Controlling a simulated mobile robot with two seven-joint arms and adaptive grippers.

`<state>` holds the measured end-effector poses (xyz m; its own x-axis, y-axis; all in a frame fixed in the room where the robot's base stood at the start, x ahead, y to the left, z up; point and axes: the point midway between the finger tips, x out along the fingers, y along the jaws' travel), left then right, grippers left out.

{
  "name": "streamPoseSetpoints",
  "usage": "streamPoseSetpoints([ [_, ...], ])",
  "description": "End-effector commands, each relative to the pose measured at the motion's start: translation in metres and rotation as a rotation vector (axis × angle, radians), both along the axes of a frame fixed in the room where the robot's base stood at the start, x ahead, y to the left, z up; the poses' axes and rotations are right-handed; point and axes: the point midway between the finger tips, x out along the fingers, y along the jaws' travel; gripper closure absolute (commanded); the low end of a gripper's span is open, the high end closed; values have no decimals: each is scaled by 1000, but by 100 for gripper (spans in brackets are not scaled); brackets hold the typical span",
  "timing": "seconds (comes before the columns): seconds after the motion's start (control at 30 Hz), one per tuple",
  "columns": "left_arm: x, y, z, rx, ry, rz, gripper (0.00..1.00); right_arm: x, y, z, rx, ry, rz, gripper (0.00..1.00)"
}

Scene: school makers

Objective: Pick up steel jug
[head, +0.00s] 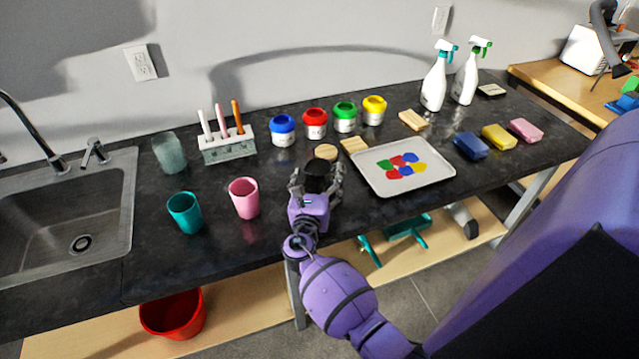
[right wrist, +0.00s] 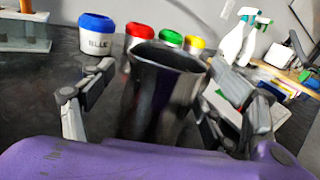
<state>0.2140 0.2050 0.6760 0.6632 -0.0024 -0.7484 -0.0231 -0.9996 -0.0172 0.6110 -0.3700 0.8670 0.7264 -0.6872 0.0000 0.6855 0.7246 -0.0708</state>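The steel jug (right wrist: 158,98) is a dark, shiny, open-topped vessel standing upright in the middle of the right wrist view. In the head view the jug (head: 319,174) is mostly hidden by my right gripper, with its dark top showing. My right gripper (head: 316,180) is at the jug near the middle of the counter. Its fingers stand apart on either side of the jug, and the right wrist view shows a gap between the left finger and the jug. My left gripper is not in view.
On the dark counter (head: 330,225), a pink cup (head: 244,198) and a teal cup (head: 185,213) stand left of the gripper. A paint tray (head: 440,176) lies close on the right. Paint jars, including a blue one (head: 283,130), stand behind. A sink (head: 65,225) is far left.

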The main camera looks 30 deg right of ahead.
Motion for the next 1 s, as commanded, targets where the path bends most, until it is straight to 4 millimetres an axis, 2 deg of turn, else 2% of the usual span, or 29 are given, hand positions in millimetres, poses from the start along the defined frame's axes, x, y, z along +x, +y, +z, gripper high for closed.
streamPoseSetpoints([
  [0.07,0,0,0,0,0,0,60,0,0,0,0,0,0,36],
  [0.4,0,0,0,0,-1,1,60,0,1,0,1,0,1,80],
  [0.77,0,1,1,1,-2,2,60,0,1,2,0,-1,1,82],
  [1.0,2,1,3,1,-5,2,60,1,1,14,1,-5,0,82],
])
